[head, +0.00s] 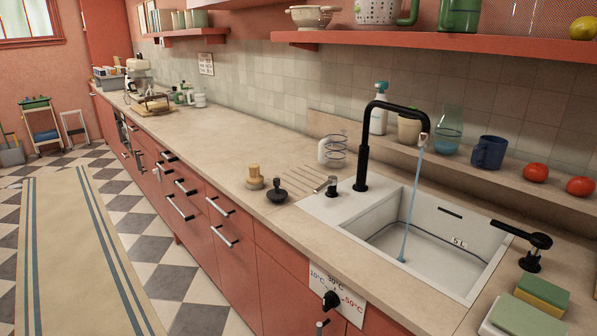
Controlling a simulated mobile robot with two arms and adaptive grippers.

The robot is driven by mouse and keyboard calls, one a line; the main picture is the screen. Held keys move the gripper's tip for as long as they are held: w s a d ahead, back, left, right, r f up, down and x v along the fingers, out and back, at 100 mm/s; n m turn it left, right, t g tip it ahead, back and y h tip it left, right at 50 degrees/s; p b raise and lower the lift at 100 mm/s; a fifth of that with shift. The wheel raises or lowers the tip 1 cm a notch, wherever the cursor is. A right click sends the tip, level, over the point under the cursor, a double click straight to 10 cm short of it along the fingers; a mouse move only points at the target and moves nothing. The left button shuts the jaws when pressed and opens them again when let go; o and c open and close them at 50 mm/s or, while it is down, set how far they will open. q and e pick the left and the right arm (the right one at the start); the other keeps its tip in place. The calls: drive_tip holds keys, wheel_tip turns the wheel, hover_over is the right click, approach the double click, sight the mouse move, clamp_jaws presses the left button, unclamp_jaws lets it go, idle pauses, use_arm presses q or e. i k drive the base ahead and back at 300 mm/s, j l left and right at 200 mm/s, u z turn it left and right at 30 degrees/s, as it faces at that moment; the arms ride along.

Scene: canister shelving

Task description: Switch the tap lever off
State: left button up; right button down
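The black tap (363,145) stands at the back left of the white sink (486,268). Its spout arches over the basin, and a thin bluish stream of water (413,200) runs from it to the basin floor. A black lever (535,241) stands on the counter at the sink's right; its handle points left over the basin's edge. A smaller black fitting with a metal spout (331,186) is left of the tap. I cannot tell from the picture which one works the water. Neither gripper is in view.
A black knob (331,301) on a temperature plate sits on the cabinet front. Sponges (543,292) lie right of the sink. A blue mug (489,152) and tomatoes (536,172) stand on the ledge behind. The counter left of the sink (220,140) is mostly clear.

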sight(331, 180)
drive_tip(key=i+j+z, duration=0.1)
drive_tip(key=j, duration=0.25)
drive_tip(key=i+j, duration=0.25)
drive_tip(key=i+j+z, duration=0.15)
drive_tip(key=j, duration=0.3)
drive_tip(key=i+j+z, duration=0.1)
drive_tip(key=j, duration=0.3)
drive_tip(key=i+j, duration=0.2)
drive_tip(key=j, duration=0.2)
drive_tip(key=i+j+z, duration=0.15)
drive_tip(key=j, duration=0.2)
drive_tip(key=i+j+z, duration=0.1)
drive_tip(key=j, duration=0.3)
